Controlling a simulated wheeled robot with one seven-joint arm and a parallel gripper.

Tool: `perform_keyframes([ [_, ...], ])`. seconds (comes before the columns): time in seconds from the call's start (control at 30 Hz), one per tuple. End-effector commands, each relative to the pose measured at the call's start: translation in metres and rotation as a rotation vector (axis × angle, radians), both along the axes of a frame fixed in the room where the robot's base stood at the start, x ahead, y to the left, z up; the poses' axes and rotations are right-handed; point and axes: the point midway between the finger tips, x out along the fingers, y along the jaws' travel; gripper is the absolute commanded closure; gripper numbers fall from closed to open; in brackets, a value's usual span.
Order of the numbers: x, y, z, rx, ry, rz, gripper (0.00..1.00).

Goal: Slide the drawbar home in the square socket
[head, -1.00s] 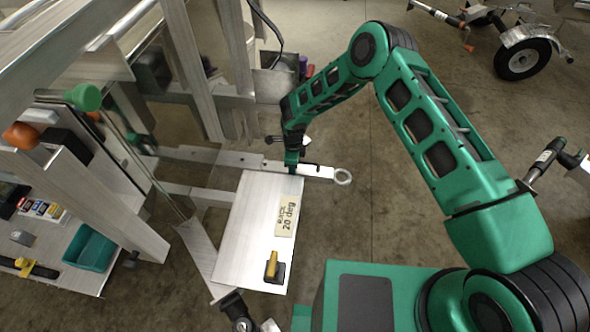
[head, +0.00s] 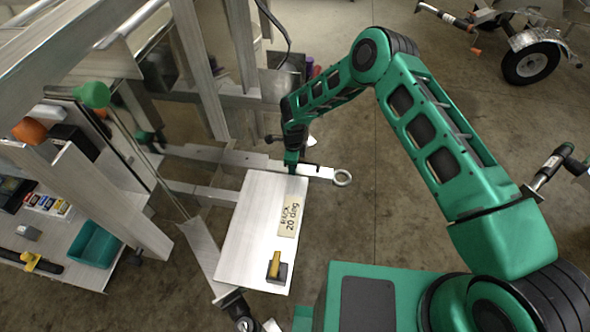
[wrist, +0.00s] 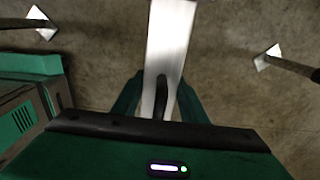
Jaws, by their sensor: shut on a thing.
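The drawbar (head: 318,172) is a flat silver bar with a round ring eye at its right end. It lies in line with the trailer's long aluminium member (head: 232,158) on its left. The square socket's mouth is not clearly seen, and how deep the bar sits in it cannot be told. My gripper (head: 292,170) comes down from above and is shut on the drawbar left of the ring. In the wrist view, the silver bar (wrist: 170,45) runs up from between the green fingers of my gripper (wrist: 158,103).
A pale plate (head: 245,240) labelled "20 deg" stands just in front of the drawbar, with a yellow-and-black block (head: 277,266) on it. Trailer uprights (head: 200,70) crowd the left. A bench with a teal tray (head: 95,244) stands at lower left.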

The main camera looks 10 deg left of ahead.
Motion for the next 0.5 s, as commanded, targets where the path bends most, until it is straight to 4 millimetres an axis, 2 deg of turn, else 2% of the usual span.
perform_keyframes([
  [0.5,0.0008,0.0107,0.0014,0.002,-0.001,0.000,1.00],
])
